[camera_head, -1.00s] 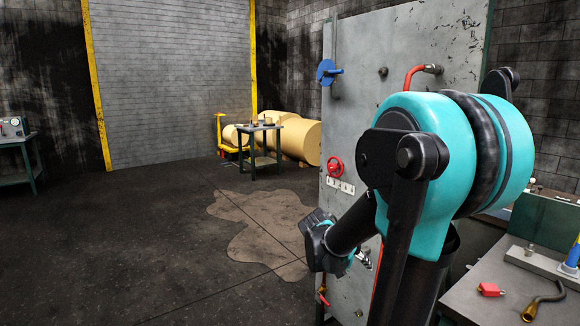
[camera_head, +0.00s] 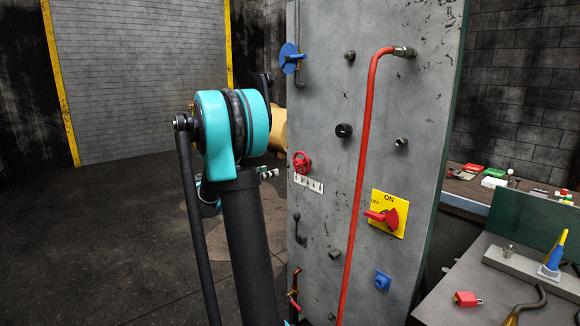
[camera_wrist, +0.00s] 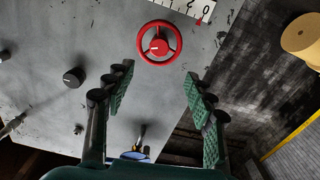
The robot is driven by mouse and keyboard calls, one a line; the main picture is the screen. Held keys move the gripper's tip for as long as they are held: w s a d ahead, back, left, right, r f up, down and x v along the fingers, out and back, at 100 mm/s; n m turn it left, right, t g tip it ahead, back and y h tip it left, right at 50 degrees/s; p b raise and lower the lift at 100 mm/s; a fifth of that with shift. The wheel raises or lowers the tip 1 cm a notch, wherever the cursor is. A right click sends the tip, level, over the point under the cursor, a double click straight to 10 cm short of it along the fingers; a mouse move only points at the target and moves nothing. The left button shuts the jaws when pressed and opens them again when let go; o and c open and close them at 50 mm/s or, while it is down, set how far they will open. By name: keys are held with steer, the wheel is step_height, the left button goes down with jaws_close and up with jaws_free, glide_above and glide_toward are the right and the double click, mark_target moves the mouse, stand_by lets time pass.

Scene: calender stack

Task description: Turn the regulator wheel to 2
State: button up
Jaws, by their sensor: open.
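The red regulator wheel (camera_head: 301,162) is mounted on the left part of the grey panel. A white number plate (camera_head: 309,184) sits just below it. In the wrist view the wheel (camera_wrist: 159,45) is ahead of my fingertips, near the top. The number plate (camera_wrist: 188,7) is cut by the top edge; a 2 and a 0 are readable, with a small red mark by the 0 end. My gripper (camera_wrist: 158,80) is open and empty, its two green-padded fingers apart and not touching the wheel. In the head view my arm hides most of the gripper.
The grey panel (camera_head: 420,110) also carries a red pipe (camera_head: 358,180), a yellow switch plate (camera_head: 401,215), a blue valve (camera_head: 289,58) and black knobs (camera_head: 343,130). A workbench (camera_head: 455,310) stands at the right. The floor (camera_head: 110,230) left of the panel is open.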

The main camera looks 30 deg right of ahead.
mark_target(296, 165)
steer(key=d, duration=1.3)
steer(key=shift+w, duration=0.4)
steer(key=c, duration=1.2)
